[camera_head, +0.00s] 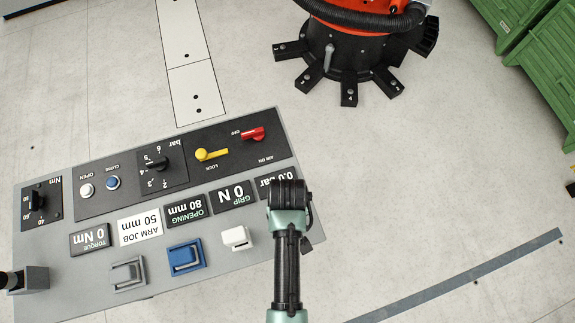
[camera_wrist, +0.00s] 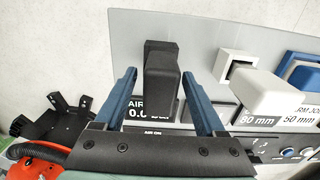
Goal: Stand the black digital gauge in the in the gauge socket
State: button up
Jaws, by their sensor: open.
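In the wrist view a black block-shaped piece (camera_wrist: 163,85), which looks like the black gauge, stands on the sloping grey panel (camera_wrist: 195,25). My gripper (camera_wrist: 160,73) is open, with one blue finger on each side of this block; I cannot tell whether either finger touches it. A darker part shows behind the block, but I cannot tell if it is a socket. In the head view my arm covers the front right corner of the panel (camera_head: 55,250) and hides the block. No gauge socket can be clearly made out.
A white piece (camera_wrist: 265,92) stands close right of my right finger; it also shows in the head view (camera_head: 236,237). A blue piece (camera_head: 186,256) and a grey one (camera_head: 128,272) follow leftward. Knobs and labels fill the panel. An orange-and-black machine (camera_head: 345,50) stands behind.

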notch_tip(320, 180, up, 10)
jog(key=shift+w+r, duration=0.1)
jog(key=w+r+m+t, duration=0.1)
jog(key=w+r+t, duration=0.7)
jog(key=w+r, duration=0.75)
jog(key=w+r+t, duration=0.3)
jog(key=r, duration=0.5)
jog(key=w+r+t, duration=0.3)
jog(key=w+r, duration=0.1)
jog(key=r, duration=0.4)
notch_tip(320, 180, up, 17)
jog(key=s+m+t, duration=0.1)
jog(key=t, duration=0.4)
jog(key=s+r+t, duration=0.4)
jog(key=s+r, duration=0.2)
jog(key=r, duration=0.3)
jog(key=s+r+m+t, duration=0.1)
jog(key=s+r+t, duration=0.3)
jog(key=r, duration=0.6)
jog(key=shift+s+r+m, duration=0.3)
jog(key=shift+s, duration=0.75)
